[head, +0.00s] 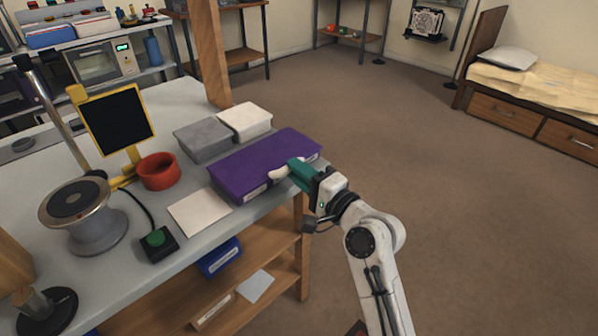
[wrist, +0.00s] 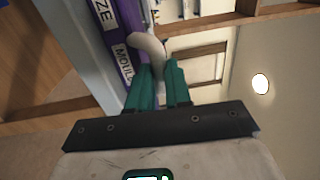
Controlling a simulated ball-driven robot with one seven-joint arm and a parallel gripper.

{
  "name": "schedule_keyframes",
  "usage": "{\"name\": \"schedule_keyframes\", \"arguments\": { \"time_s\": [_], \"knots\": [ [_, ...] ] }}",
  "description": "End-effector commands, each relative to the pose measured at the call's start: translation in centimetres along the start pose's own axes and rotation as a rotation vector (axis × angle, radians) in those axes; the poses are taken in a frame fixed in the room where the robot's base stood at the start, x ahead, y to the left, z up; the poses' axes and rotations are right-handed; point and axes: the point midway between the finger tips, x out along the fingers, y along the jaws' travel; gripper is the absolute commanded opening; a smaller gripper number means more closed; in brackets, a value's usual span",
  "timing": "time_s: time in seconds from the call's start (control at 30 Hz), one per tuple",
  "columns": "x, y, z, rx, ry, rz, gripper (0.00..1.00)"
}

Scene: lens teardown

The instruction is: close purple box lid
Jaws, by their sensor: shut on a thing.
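The purple box (head: 258,160) sits on the grey workbench at its right end, and its flat purple top looks lowered over the body. White labels show on its front side. In the wrist view the purple box (wrist: 127,25) fills the upper left, with partly readable lettering. My gripper (head: 292,172), with green fingers, is at the box's front edge. In the wrist view my gripper (wrist: 158,72) is shut on a pale curved handle (wrist: 150,48) next to the box's labelled side. Whether the lid is fully seated cannot be told.
A grey box (head: 204,140) and a white box (head: 246,122) stand behind the purple box. Open floor lies right of the bench.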

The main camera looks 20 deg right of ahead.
Motion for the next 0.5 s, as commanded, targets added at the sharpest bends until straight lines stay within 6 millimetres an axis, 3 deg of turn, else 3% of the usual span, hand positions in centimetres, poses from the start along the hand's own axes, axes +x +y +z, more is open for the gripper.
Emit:
{"name": "schedule_keyframes", "arguments": {
  "time_s": [0.03, 0.07, 0.3, 0.5],
  "knots": [
    [-0.16, 1.01, -0.08, -0.003, -0.002, 0.022, 0.0],
    [-0.16, 1.03, -0.08, -0.003, -0.002, 0.023, 0.21],
    [-0.15, 0.88, -0.07, -0.001, -0.001, 0.019, 0.44],
    [-0.1, 0.62, -0.04, -0.001, -0.001, 0.013, 0.45]
  ]
}}
